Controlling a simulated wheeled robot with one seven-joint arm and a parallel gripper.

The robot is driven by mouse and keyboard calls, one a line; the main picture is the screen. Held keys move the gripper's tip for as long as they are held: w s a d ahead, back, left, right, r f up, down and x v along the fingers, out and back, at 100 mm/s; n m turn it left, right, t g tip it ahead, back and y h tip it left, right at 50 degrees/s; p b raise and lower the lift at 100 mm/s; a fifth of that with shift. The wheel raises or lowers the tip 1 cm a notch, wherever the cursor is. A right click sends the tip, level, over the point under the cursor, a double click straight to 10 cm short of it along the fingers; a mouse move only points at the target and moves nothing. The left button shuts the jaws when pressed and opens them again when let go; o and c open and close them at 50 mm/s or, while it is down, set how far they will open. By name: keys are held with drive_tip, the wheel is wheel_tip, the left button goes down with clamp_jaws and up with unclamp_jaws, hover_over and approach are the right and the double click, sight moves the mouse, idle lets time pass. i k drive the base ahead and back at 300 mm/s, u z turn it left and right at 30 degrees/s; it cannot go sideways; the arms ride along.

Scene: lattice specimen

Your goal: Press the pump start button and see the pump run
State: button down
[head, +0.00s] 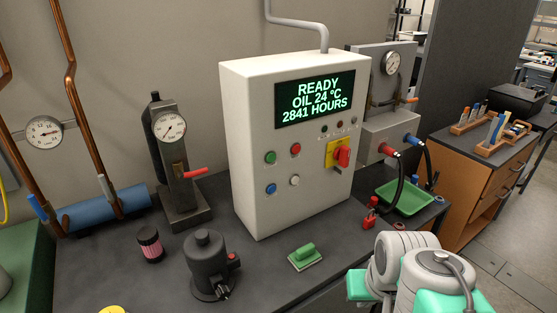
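A white control cabinet (245,110) stands on the dark bench. Its screen (314,97) reads "READY", "OIL 24 °C", "2841 HOURS" in green. On its front are a green button (270,157), a red button (295,149), a blue button (270,188) and a white button (294,181). I cannot read labels, so which one starts the pump is not shown. A red rotary switch (342,156) sits on a yellow plate. A dark motor-like unit (207,262) stands in front; I cannot tell whether it is the pump. My arm shows at bottom right; my gripper is out of view.
A gauge stand with a red lever (172,165) is left of the cabinet. A pink-banded jar (150,245) and green-handled block (305,257) lie in front. Bench space (265,260) before the cabinet is partly clear.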

sight(270, 158)
drive_tip(key=k, duration=1.25)
drive_tip(key=u, duration=0.95)
drive_tip(key=i, duration=1.2)
drive_tip(key=u, duration=0.65)
